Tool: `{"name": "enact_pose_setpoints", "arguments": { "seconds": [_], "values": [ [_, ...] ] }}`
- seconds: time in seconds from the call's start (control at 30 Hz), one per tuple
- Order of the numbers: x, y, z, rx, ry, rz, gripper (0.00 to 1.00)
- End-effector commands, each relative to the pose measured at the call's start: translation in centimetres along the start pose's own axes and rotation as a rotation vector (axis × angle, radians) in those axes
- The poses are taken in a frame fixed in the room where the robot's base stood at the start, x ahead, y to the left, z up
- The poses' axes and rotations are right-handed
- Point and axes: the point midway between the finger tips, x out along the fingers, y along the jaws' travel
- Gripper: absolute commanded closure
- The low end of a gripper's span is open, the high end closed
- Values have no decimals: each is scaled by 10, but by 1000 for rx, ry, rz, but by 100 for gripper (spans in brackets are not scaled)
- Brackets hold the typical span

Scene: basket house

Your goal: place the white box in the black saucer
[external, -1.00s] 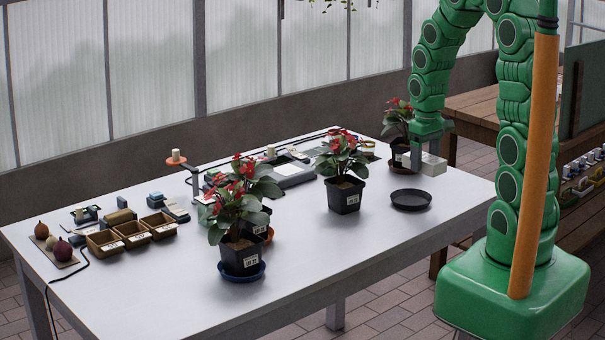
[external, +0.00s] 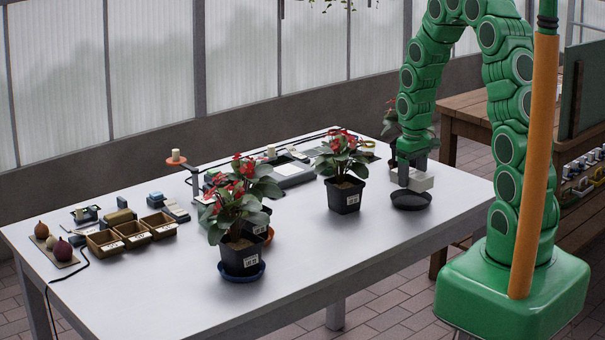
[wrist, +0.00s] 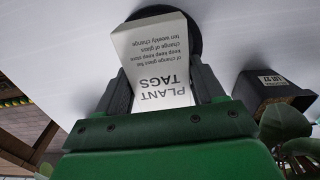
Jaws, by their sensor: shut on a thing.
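The white box (external: 421,181) is held in my gripper (external: 408,176), near the right end of the table. In the wrist view the box (wrist: 158,55) carries the printed words "PLANT TAGS" and sits between the two dark fingers of my gripper (wrist: 163,90). The black saucer (external: 411,203) lies on the table just below and in front of the box. In the wrist view the saucer (wrist: 190,22) shows partly behind the box's far end. I cannot tell whether the box touches the saucer.
A potted red-flowered plant (external: 344,195) stands left of the saucer; its black pot (wrist: 268,90) shows at right in the wrist view. Another plant (external: 240,258) stands on a blue saucer farther left. Wooden trays (external: 133,234) sit at far left. The table front (external: 330,250) is clear.

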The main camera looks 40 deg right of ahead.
Motion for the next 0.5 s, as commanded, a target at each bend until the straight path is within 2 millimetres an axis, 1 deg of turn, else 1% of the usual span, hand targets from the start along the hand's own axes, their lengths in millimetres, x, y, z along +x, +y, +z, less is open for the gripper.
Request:
{"name": "enact_pose_setpoints", "arguments": {
  "seconds": [0.03, 0.1, 0.2, 0.5],
  "values": [
    [8, 0, 1, 0, -3, -1, 65],
    [17, 0, 1, 0, -2, -1, 65],
    [26, 0, 2, 0, -5, -1, 65],
    [27, 0, 1, 0, -3, -1, 65]
  ]
}}
